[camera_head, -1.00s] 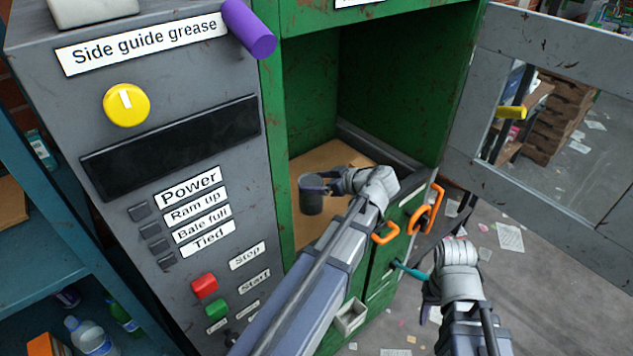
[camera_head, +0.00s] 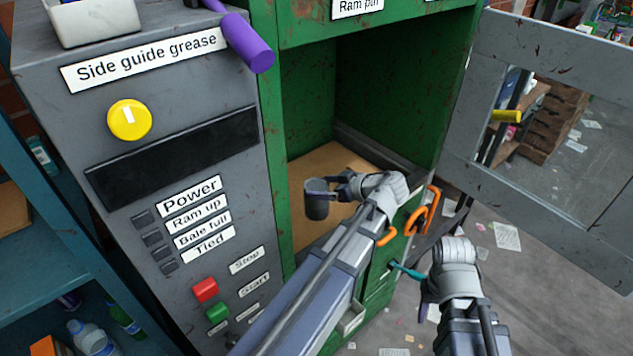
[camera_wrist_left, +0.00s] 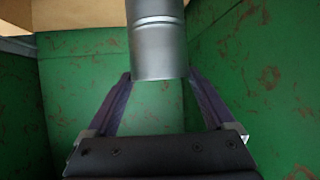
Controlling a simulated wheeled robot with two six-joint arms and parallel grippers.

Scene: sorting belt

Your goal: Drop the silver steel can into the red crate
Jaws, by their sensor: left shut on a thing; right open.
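The silver steel can (camera_head: 317,204) is a plain grey cylinder held upright in the opening of a green machine, above a brown cardboard sheet. My left gripper (camera_head: 333,188) is shut on its side. In the left wrist view the can (camera_wrist_left: 157,42) sits between the two dark fingers of my left gripper (camera_wrist_left: 158,78), with green walls around. My right gripper (camera_head: 426,292) is low at the right, outside the machine, open, its fingers partly hidden by its wrist. The red crate is not in view.
The green machine's chamber (camera_head: 385,100) stands open, its grey door (camera_head: 465,125) swung out to the right. Brown cardboard (camera_head: 330,160) covers the chamber floor. A grey control panel (camera_head: 110,215) stands left of it. Orange handles (camera_head: 432,205) and a teal-handled part (camera_head: 408,271) stick out in front.

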